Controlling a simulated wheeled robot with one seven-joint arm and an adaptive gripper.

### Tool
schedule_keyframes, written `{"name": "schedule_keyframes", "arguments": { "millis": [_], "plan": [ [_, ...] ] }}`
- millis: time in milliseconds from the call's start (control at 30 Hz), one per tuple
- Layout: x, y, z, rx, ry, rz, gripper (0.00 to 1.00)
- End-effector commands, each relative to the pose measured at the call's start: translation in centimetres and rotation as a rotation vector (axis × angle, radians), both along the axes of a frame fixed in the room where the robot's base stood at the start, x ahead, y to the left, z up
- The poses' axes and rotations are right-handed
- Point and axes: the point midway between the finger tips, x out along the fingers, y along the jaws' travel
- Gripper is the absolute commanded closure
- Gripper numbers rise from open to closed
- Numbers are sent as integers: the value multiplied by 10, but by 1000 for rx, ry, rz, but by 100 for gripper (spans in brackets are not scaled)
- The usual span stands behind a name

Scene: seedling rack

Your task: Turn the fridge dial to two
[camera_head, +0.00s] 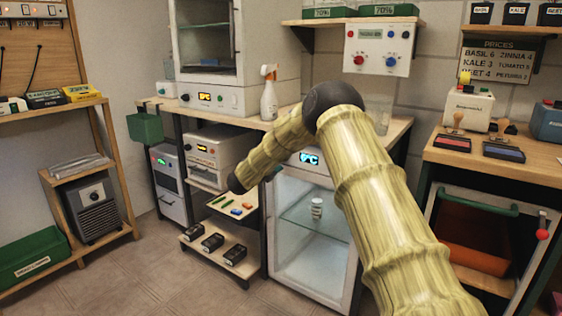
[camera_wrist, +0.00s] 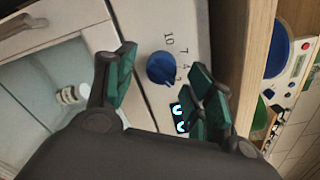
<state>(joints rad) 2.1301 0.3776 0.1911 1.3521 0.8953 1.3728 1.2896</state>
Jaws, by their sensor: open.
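The fridge (camera_head: 312,262) stands under the counter with a glass door and a lit display (camera_head: 308,158) on its top panel. In the wrist view its blue dial (camera_wrist: 161,68) sits on the pale panel beside printed numerals, 10, 7 and 4 among them; the one nearest the display is hard to read. The dial's narrow end seems to face that low-number end, but its exact setting is unclear. My gripper (camera_wrist: 163,62) is open, its green-padded fingers on either side of the dial, with no visible contact. My arm hides the dial in the head view.
A white bottle (camera_head: 316,208) stands on the glass shelf inside the fridge. A spray bottle (camera_head: 269,94) and a clear container (camera_head: 381,115) stand on the counter (camera_head: 398,131) above. A control box (camera_head: 377,49) hangs on the wall. Floor (camera_head: 150,265) at the left is clear.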

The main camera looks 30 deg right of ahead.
Motion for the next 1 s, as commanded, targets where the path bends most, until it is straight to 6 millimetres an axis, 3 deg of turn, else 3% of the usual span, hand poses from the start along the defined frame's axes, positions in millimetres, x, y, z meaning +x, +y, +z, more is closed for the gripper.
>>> {"name": "schedule_keyframes", "arguments": {
  "millis": [500, 700, 1000],
  "plan": [
    [-33, 82, 0, 1, 1, 2, 46],
    [-40, 96, 0, 0, 1, 1, 46],
    [-41, 98, 0, 0, 1, 0, 46]
  ]
}}
